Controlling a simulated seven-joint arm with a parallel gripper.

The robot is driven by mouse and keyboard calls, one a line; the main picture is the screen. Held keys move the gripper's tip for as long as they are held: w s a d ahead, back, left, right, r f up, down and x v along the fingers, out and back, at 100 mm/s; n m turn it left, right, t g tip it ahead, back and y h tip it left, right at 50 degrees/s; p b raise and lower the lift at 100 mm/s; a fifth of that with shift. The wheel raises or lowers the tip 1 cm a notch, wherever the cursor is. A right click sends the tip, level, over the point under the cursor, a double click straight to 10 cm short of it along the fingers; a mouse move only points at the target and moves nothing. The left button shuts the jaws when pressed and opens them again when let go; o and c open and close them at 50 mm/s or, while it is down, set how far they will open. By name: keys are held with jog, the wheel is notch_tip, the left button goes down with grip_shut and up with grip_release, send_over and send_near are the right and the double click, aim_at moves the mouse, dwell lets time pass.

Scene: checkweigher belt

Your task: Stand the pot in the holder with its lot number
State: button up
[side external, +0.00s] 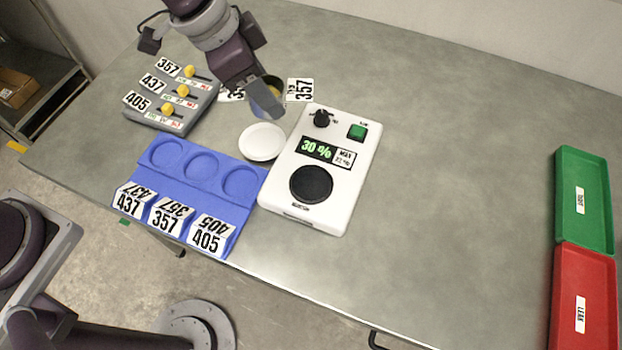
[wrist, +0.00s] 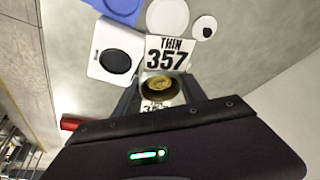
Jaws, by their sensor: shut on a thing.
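The pot (side external: 268,100), with a dark rim and yellow contents, is between the fingers of my gripper (side external: 262,90). In the wrist view the pot (wrist: 160,88) shows from above, and my gripper (wrist: 160,95) is shut on it. A card reading 357 (side external: 300,90) is beside the pot; in the wrist view this card (wrist: 167,56) reads THIN 357. The blue holder (side external: 203,188) has three empty round recesses, with tags 437, 357 and 405 from left to right. I cannot tell whether the pot touches the table.
A white disc (side external: 262,141) lies between the holder and a white device (side external: 322,172) showing 30 %. A grey block (side external: 172,104) with yellow knobs is labelled 357, 437 and 405. Green (side external: 584,200) and red (side external: 584,300) trays stand far right.

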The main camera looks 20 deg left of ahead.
jog(key=s+d+m+g+h, duration=0.1)
jog(key=s+d+m, duration=0.3)
jog(key=d, duration=0.5)
jog(key=shift+s+d, duration=0.3)
jog(key=shift+s, duration=0.45)
jog(key=shift+f, duration=0.15)
notch_tip(320, 180, down, 10)
jog(key=shift+r, duration=0.25)
jog(key=shift+f, duration=0.1)
jog(key=shift+f, duration=0.1)
jog(key=o, duration=1.5)
